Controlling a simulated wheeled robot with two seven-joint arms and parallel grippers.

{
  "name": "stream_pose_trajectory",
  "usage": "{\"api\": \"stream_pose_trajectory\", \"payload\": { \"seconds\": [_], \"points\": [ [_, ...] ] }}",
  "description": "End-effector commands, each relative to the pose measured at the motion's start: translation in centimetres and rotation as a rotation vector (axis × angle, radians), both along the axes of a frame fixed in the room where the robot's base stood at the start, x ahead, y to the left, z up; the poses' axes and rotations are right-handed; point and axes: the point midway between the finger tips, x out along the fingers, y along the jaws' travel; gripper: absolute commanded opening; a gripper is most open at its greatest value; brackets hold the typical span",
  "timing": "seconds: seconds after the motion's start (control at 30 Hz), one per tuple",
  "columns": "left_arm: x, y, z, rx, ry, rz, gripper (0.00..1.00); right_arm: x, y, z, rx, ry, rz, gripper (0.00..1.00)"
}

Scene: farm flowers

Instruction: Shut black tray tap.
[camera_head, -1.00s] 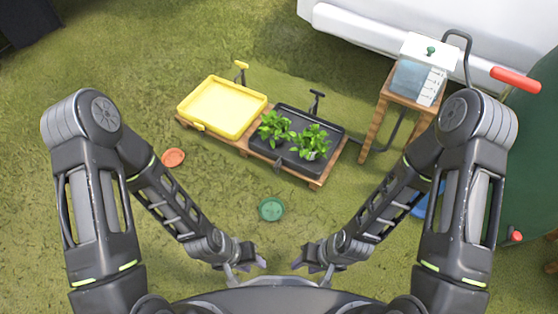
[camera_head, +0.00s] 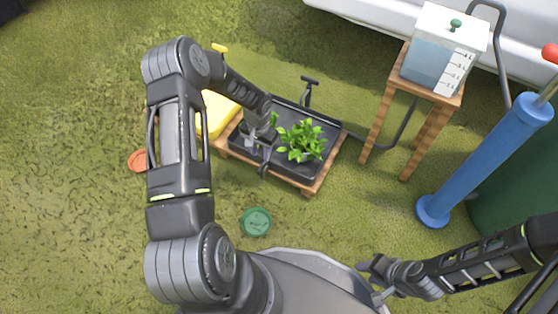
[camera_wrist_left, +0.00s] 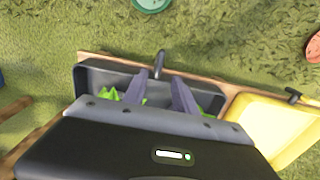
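The black tray (camera_head: 318,178) sits on a low wooden stand with a leafy plant in it. Its front tap (camera_head: 264,160) is a thin dark lever on the near edge; it also shows upright in the left wrist view (camera_wrist_left: 158,65). A second dark handle (camera_head: 308,88) stands at the tray's far edge. My left gripper (camera_head: 258,147) is over the left part of the tray, close to the front tap. In the left wrist view its two fingers (camera_wrist_left: 160,92) are apart, with the tap between and beyond their tips; contact is unclear. My right gripper (camera_head: 372,280) is low at right, away from the tray.
A yellow tray (camera_head: 216,112) is beside the black one, partly behind my left arm. A water tank (camera_head: 438,60) stands on a wooden stool at right, with a hose. A blue pump (camera_head: 480,165) and a green lid (camera_head: 256,222) are nearby.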

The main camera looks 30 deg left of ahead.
Motion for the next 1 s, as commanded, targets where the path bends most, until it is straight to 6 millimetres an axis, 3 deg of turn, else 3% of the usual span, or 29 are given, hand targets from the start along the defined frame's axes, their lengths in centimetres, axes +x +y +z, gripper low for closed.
{"api": "stream_pose_trajectory", "payload": {
  "seconds": [0.27,0.73,1.0],
  "points": [
    [0.0,-0.2,-0.3,-0.003,0.000,-0.001,0.34,0.0,0.0,-0.1,0.000,0.000,0.001,0.36],
    [0.0,-0.3,-6.6,-0.005,-0.001,0.000,0.34,0.5,0.1,-3.0,-0.001,-0.012,-0.005,0.36],
    [0.0,-0.2,-7.8,-0.004,-0.002,-0.001,0.34,0.6,0.0,-3.3,0.000,-0.013,-0.007,0.36]
  ]
}}
